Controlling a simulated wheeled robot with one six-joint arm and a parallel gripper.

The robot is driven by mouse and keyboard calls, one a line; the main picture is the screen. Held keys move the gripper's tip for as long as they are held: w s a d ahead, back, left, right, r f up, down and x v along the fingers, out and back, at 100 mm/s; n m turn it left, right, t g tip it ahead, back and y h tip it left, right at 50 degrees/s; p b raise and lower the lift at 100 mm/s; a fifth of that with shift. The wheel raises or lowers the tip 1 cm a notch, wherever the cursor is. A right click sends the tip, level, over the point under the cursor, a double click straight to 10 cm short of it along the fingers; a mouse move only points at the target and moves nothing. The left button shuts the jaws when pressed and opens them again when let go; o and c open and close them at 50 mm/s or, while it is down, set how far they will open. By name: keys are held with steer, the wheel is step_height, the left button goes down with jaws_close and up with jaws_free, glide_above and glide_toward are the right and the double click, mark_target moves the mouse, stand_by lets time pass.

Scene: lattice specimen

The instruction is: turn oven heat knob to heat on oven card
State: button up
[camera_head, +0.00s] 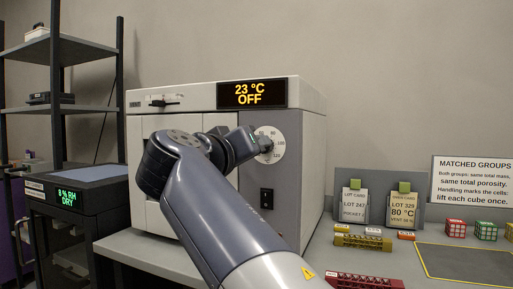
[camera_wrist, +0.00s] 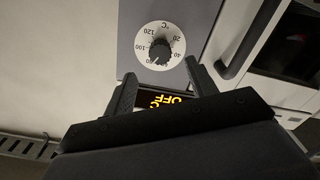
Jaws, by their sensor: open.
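The oven (camera_head: 311,150) is a pale box with a grey front panel. Its display (camera_head: 251,94) reads 23 °C OFF. The black heat knob (camera_wrist: 161,50) sits on a white round dial (camera_wrist: 143,40) marked in °C from 20 to 120; its exact pointer setting is too small to tell. In the head view the dial (camera_head: 277,137) is partly hidden behind my gripper (camera_head: 258,143). In the wrist view my gripper (camera_wrist: 160,68) is open, its fingers on either side just short of the knob. The oven card (camera_head: 403,211) reads LOT 329, 80 °C, VENT 10 %.
A black switch (camera_head: 266,198) is below the dial. A lot card (camera_head: 354,206) stands left of the oven card. Yellow (camera_head: 363,241) and red (camera_head: 365,282) bars and several small cubes (camera_head: 486,231) lie on the bench. A dry cabinet (camera_head: 70,205) reading 8 %RH stands left.

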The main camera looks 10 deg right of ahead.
steer(key=shift+v, duration=2.1)
